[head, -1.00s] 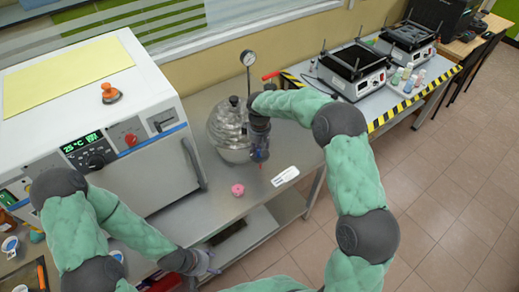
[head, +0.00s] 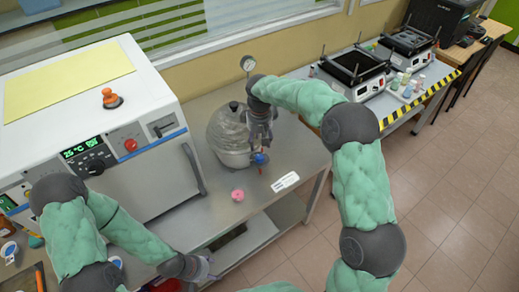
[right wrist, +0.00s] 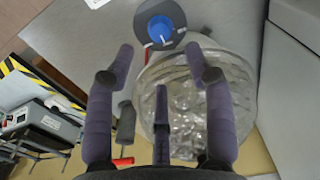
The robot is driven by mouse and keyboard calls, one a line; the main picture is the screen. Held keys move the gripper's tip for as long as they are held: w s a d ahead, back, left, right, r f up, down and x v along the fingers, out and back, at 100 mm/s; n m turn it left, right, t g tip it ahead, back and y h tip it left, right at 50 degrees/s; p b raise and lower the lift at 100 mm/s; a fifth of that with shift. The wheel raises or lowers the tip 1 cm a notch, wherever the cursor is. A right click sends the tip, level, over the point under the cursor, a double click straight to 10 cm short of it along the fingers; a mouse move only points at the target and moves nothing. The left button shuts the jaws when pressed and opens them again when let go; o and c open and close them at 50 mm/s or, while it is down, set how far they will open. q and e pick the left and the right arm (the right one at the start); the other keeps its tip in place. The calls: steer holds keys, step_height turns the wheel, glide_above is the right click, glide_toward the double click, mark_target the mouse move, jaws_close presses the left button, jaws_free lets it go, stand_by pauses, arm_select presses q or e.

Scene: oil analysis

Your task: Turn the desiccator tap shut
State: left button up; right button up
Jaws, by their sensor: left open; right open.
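The clear glass desiccator (head: 226,134) stands on the metal bench to the right of the white oven. A blue knob (head: 261,159) with a red tip sits at its front right and seems to be the tap. In the right wrist view the blue knob (right wrist: 160,28) is on a dark round part, beyond the fingertips. My right gripper (head: 260,140) is open, beside the desiccator and just above the knob; its spread fingers (right wrist: 160,62) show nothing between them. My left gripper (head: 206,268) is open and empty, low at the bench's front.
A pink object (head: 238,195) and a white label (head: 285,181) lie on the bench. A gauge (head: 247,63) stands behind the desiccator. A red-handled valve (right wrist: 124,161) shows in the wrist view. The oven (head: 150,150) bounds the left side.

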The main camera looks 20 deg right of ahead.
steer(key=shift+r, duration=1.95)
